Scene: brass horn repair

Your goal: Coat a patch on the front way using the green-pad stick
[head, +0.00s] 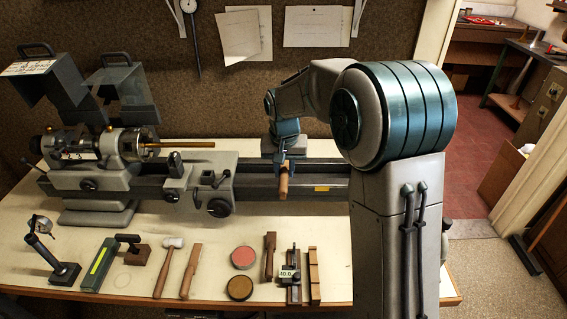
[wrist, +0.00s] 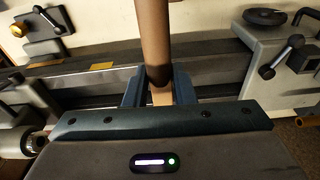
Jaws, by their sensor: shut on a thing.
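My gripper (head: 285,161) is shut on a brown wooden stick (head: 284,182), held over the lathe bed, right of the carriage. In the wrist view the stick (wrist: 154,30) runs up from between the jaws (wrist: 158,90) to the top edge. Its pad is not visible, so its colour cannot be told. The dark front way (head: 260,188) runs along the near side of the bed; it also crosses the wrist view (wrist: 215,62). A yellow mark (head: 321,188) is on the bed's front, right of the stick. I cannot tell whether the stick touches the way.
The carriage (head: 210,181) with its handles stands close left of the gripper. A red tin (head: 243,257) and a brown tin (head: 239,288) lie on the bench in front.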

